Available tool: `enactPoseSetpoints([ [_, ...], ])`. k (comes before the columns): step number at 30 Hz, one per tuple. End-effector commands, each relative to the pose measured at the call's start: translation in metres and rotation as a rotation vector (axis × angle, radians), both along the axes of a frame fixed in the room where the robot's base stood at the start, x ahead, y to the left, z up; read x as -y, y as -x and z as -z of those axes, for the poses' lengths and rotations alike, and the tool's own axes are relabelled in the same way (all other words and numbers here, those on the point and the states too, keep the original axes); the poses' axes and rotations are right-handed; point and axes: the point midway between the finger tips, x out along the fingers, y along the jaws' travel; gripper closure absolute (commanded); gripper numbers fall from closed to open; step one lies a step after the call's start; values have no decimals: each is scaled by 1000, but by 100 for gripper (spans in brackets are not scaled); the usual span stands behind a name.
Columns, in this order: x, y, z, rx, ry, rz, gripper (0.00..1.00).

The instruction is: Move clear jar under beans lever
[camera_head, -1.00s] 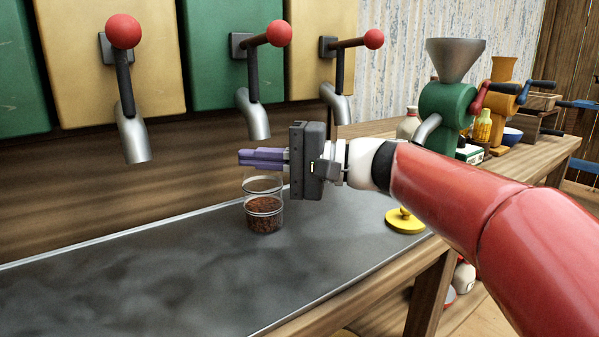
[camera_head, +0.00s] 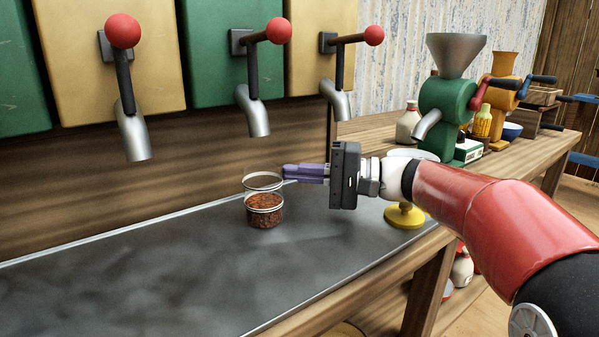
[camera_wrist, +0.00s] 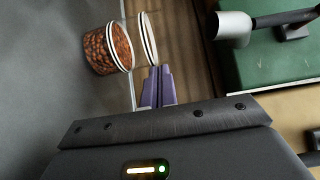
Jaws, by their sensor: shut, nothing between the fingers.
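The clear jar (camera_head: 264,211) stands upright on the grey counter, its lower part full of brown beans and its upper part clear with a pale rim. It also shows in the wrist view (camera_wrist: 107,51), lying sideways in that picture. My gripper (camera_head: 287,172) is shut and empty, its purple fingers just right of the jar's rim; I cannot tell whether they touch it. The fingers also show in the wrist view (camera_wrist: 160,72). Three red-knobbed levers, left (camera_head: 122,75), middle (camera_head: 265,38) and right (camera_head: 357,41), have spouts. No label shows which is for beans. The jar is below and slightly right of the middle spout (camera_head: 254,115).
A yellow pedestal (camera_head: 405,216) stands at the counter's right end, partly behind my arm. Beyond are a green grinder (camera_head: 445,105), an orange grinder (camera_head: 500,95) and a pale bottle (camera_head: 408,125). The counter (camera_head: 130,275) is clear left of the jar.

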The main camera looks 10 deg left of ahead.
Motion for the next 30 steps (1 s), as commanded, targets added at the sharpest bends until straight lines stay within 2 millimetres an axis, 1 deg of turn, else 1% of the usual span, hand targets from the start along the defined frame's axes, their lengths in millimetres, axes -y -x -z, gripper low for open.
enactPoseSetpoints([
  [7, -1, 1, 0, 0, 0, 0, 100],
  [11, -11, 13, 4, 3, -1, -3, 100],
  [14, -28, 35, 6, 4, -2, -5, 100],
  [15, -37, 44, 7, 5, -2, -6, 100],
  [24, -94, 111, 6, 3, -1, -5, 100],
  [27, -108, 127, 4, 3, -1, -3, 100],
  [30, -116, 137, 2, 1, -1, -1, 100],
])
